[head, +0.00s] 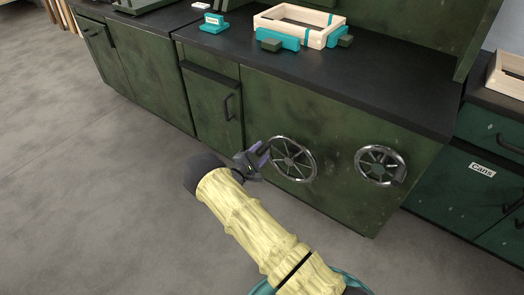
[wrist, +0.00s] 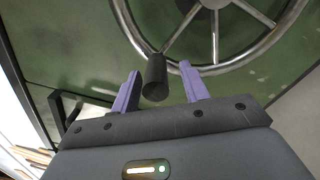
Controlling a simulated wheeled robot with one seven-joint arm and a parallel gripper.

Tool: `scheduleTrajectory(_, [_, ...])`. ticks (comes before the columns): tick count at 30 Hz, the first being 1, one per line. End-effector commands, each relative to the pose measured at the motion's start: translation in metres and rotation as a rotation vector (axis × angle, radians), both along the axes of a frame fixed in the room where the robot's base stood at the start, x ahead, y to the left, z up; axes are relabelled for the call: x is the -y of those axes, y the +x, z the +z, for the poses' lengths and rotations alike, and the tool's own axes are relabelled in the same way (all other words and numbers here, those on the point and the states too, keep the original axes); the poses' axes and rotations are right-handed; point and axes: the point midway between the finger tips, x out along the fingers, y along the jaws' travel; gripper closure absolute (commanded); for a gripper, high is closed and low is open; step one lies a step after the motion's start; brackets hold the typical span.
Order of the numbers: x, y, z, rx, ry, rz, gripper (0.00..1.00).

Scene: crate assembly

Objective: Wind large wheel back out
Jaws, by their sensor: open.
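The large wheel (head: 289,161) is a grey metal spoked handwheel on the green cabinet front, the left one of two. In the wrist view its rim and spokes (wrist: 214,38) fill the top, and a dark cylindrical handle (wrist: 155,80) sticks out from the rim toward the camera. My gripper (head: 263,153) is at the wheel's left side. Its two purple fingers (wrist: 160,72) are open, one on each side of the handle, with visible gaps. The wheel's hub is mostly cut off at the wrist view's top edge.
A similar, smaller-looking wheel (head: 380,166) is to the right on the same front. A wooden crate frame (head: 300,23) with teal pieces stands on the dark countertop (head: 390,88). Open floor (head: 80,180) lies to the left.

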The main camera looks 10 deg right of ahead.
Motion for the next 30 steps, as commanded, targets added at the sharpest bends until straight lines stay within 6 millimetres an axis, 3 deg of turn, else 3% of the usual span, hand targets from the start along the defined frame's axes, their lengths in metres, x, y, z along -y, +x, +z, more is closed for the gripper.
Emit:
scheduleTrajectory(21, [-0.094, -0.102, 0.001, -0.005, 0.0, 0.002, 0.55])
scheduleTrajectory(30, [-0.109, -0.118, -0.001, -0.004, 0.0, -0.001, 0.55])
